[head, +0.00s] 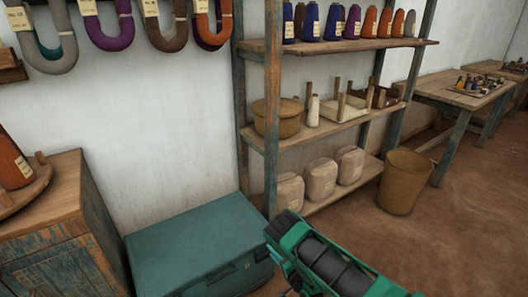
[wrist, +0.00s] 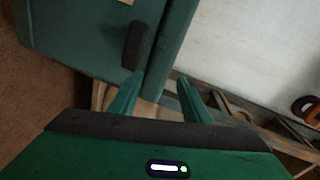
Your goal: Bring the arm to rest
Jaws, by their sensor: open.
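My gripper (wrist: 160,96) shows in the wrist view with its two green fingers apart and nothing between them. In the head view, a green and dark part of my arm comes in at the bottom, right of the teal chest; the fingers cannot be made out there. The teal chest (head: 190,235) stands closed on the floor against the wall. What looks like the same chest (wrist: 85,40), with a dark handle, fills the upper left of the wrist view, beyond the fingers. I cannot tell how far the fingers are from it.
A wooden shelf rack (head: 335,46) holds yarn cones, a round basket (head: 278,120) and several wrapped bundles. A tall bin (head: 403,182) stands at its right end. A worn wooden cabinet (head: 50,235) is at left. Yarn skeins (head: 110,38) hang above. Brown floor (head: 450,235) is open at right.

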